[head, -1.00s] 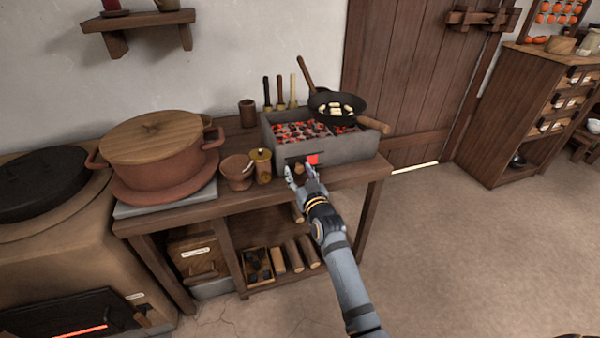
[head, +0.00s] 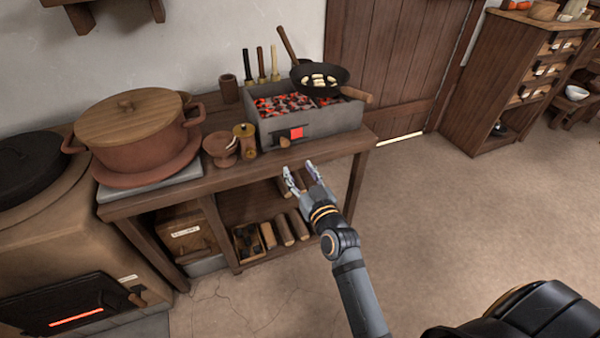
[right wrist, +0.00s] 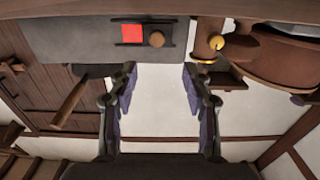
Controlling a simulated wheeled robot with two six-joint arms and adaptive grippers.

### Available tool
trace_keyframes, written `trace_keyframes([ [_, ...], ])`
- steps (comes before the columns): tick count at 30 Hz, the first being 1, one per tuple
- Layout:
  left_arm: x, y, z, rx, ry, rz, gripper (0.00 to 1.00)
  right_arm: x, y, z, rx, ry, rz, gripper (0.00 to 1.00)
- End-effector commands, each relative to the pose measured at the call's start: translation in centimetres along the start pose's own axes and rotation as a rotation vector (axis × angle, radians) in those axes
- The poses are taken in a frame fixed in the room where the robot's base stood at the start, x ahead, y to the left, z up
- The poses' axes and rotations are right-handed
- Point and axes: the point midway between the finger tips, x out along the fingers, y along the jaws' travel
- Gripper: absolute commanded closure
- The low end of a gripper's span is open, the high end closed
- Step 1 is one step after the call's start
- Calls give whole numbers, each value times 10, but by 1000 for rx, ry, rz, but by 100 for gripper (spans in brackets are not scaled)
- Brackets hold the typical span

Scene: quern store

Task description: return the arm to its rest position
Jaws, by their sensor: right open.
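My right gripper (head: 302,178) is open and empty in the head view. It is in front of the wooden table, apart from the brazier (head: 330,122) in the picture. In the right wrist view its two fingers (right wrist: 160,98) are spread with nothing between them. The brazier's front (right wrist: 75,40), with a red square and a round wooden knob (right wrist: 157,39), shows beyond them. My left gripper does not show.
The table (head: 345,142) bears a lidded clay pot (head: 135,148), a small bowl (head: 219,148), a brass-topped grinder (head: 245,140) and the glowing brazier with a pan (head: 318,84) on it. A stove (head: 70,240) stands at left. The floor (head: 450,220) at right is clear.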

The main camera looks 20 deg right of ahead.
Motion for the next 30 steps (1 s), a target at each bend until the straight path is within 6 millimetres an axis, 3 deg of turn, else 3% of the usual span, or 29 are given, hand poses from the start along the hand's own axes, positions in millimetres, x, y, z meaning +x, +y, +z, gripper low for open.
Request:
trace_keyframes([
  [11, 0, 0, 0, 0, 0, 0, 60, 0, 0, 3, 0, -10, -3, 51],
  [14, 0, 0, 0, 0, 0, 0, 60, -10, -5, 30, -1, -114, -39, 51],
  [17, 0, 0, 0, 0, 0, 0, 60, -41, -11, 88, 0, -356, -100, 51],
  [18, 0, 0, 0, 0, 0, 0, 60, -60, -11, 114, 3, -472, -119, 51],
  [21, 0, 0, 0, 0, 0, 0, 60, -110, -8, 165, 8, -733, -137, 51],
  [24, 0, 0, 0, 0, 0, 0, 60, -157, -1, 198, 12, -942, -128, 51],
  [30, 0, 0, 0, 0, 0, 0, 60, -244, 17, 234, 10, -1285, -68, 51],
])
